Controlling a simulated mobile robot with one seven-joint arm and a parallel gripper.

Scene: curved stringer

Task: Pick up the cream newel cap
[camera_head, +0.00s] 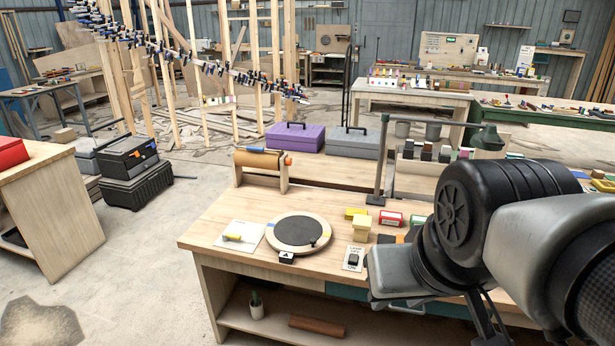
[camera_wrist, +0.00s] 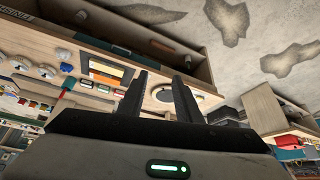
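The cream newel cap (camera_head: 361,228) appears to be the small pale block standing upright on the wooden workbench (camera_head: 225,222), right of the round turntable. My arm reaches in from the right in the head view, and my gripper's fingers are not clear there. In the wrist view my gripper (camera_wrist: 162,88) shows two dark fingers with a gap between them, open and empty. The bench appears tilted beyond the fingers. I cannot pick out the cap in the wrist view; the fingers may hide it.
A paper roll on a stand (camera_head: 262,163) is at the back left.

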